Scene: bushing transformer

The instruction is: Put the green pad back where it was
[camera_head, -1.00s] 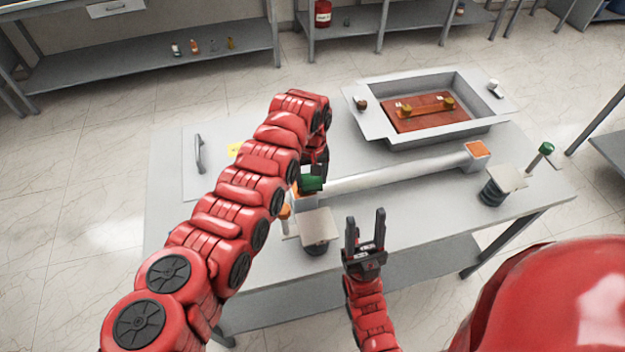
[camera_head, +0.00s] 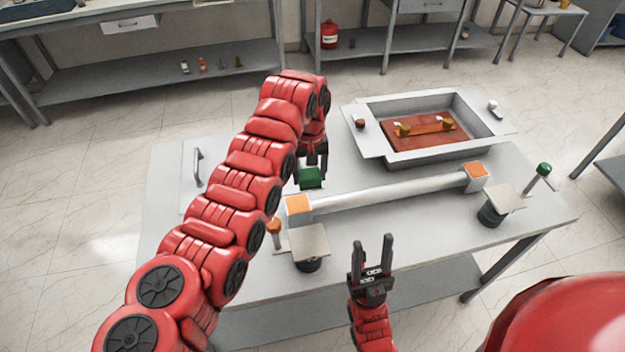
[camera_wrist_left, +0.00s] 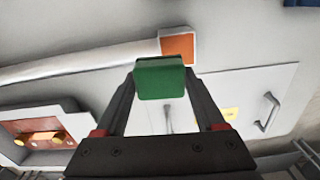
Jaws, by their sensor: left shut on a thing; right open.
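The green pad (camera_head: 311,177) is a small dark green block held between the fingers of my left gripper (camera_head: 310,172). In the left wrist view the pad (camera_wrist_left: 160,78) sits between the two fingertips. It is above the table, just behind the left end of the grey bar (camera_head: 390,193). That end has an orange square top (camera_head: 297,204), which is uncovered. The bar's right end also has an orange square top (camera_head: 475,170).
A metal tray (camera_head: 375,145) with a red-brown board stands at the back right. Square-topped stands (camera_head: 310,243) and (camera_head: 502,198) are near the front edge, by an orange-topped peg (camera_head: 274,227) and a green-topped peg (camera_head: 544,169). A handled panel (camera_head: 198,168) lies at left.

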